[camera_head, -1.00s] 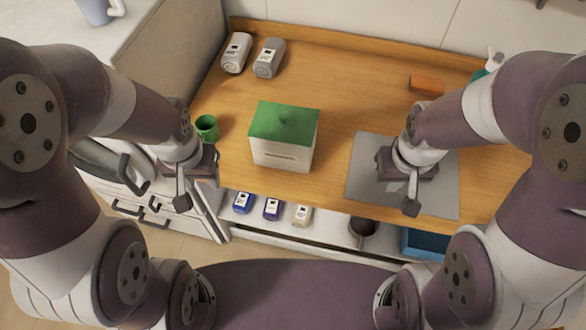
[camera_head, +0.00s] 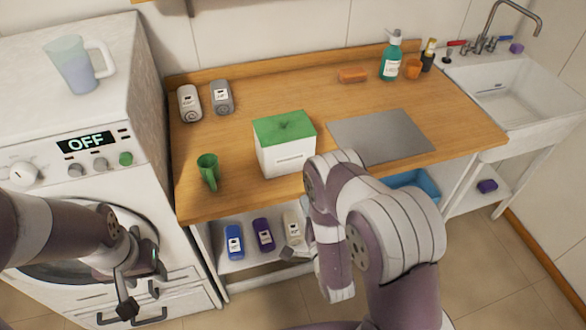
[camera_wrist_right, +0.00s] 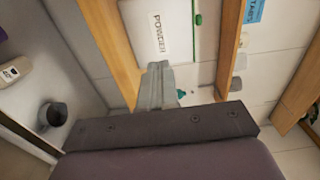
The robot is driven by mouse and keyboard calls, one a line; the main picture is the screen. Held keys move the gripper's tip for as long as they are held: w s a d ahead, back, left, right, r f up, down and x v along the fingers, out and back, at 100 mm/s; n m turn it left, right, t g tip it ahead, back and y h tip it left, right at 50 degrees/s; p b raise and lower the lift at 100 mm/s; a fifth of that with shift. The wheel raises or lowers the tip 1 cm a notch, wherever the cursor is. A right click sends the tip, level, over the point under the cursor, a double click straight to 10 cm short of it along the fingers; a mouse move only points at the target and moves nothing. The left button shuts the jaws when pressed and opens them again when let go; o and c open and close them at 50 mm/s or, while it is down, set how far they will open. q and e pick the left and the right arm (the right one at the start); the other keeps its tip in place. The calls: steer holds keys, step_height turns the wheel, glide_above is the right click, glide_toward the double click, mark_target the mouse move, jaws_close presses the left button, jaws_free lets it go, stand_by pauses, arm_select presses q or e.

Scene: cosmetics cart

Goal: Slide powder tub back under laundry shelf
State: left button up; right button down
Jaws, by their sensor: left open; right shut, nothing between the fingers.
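The powder tub (camera_head: 285,155) is a white box with a green lid, upright near the counter's front edge. Its white face with the word POWDER (camera_wrist_right: 158,35) shows in the right wrist view. My right gripper (camera_head: 288,253) is shut and empty, low in front of the counter, partly hidden by my arm. In the wrist view its fingers (camera_wrist_right: 156,80) point toward the tub's face; I cannot tell whether they touch. My left gripper (camera_head: 142,285) is open and empty before the washing machine. A wooden piece (camera_head: 188,7) at the top edge may belong to the laundry shelf.
The wooden counter (camera_head: 240,200) is bare behind the tub. Several bottles (camera_head: 263,235) stand on the lower shelf. The washing machine (camera_head: 60,180) borders the left.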

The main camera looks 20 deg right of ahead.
glide_toward(292, 159)
steer(key=w+p, duration=0.3)
steer(key=w, duration=0.4)
arm_select(q)
steer(key=r, duration=0.3)
steer(key=shift+w+d+r, duration=0.1)
steer(key=shift+w+d, duration=0.25)
steer(key=shift+d, duration=0.05)
arm_select(e)
steer(key=shift+s, duration=0.1)
steer(key=shift+a, duration=0.1)
